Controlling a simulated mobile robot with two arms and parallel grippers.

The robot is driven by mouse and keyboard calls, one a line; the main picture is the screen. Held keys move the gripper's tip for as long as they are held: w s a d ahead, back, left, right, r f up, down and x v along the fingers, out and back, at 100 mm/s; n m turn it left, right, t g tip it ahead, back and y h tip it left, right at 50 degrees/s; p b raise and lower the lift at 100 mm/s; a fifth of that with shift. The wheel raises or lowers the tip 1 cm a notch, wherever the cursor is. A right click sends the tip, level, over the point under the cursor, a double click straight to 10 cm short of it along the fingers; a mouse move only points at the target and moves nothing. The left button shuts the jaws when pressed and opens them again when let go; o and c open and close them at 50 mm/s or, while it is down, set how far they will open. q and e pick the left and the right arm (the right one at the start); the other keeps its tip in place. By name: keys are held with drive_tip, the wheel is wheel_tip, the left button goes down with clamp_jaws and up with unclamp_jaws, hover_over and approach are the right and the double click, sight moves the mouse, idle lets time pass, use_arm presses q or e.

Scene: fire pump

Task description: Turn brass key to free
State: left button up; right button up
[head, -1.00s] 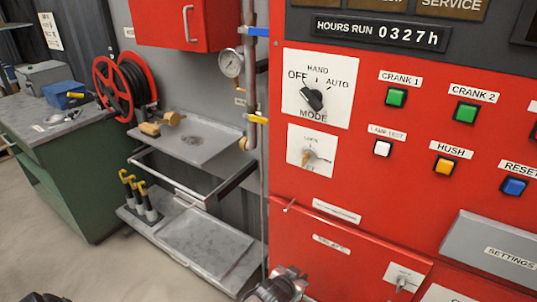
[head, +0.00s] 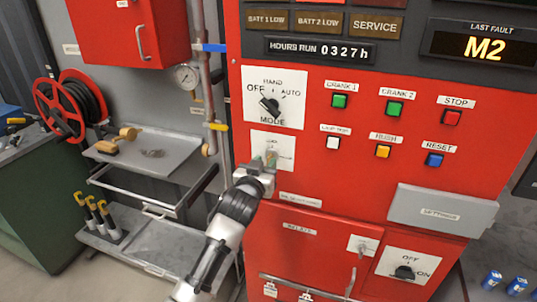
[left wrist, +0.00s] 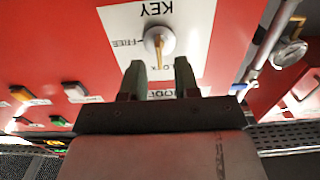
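The brass key (left wrist: 158,44) sits in a round metal lock on the white KEY plate (left wrist: 120,22) of the red panel. In the left wrist view the plate appears upside down, and the key's grip points down at the LOCK mark, with FREE to its left. My left gripper (left wrist: 160,72) is open, one finger on each side of the key's end, with a gap to each. In the head view my left gripper (head: 266,165) is in front of the lower part of the plate (head: 285,148) and hides most of the key. My right gripper is not in view.
The MODE knob (head: 270,105) is just above the key plate. Several push buttons, such as the white lamp test button (head: 333,142), lie to the right. The grey settings box (head: 440,208) juts out lower right. A pipe with a yellow lever (head: 218,126) runs left of the panel.

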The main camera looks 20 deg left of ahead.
sight(268, 160)
use_arm(q)
drive_tip(key=shift+w+d, duration=0.1)
drive_tip(key=shift+w, duration=1.75)
clamp_jaws()
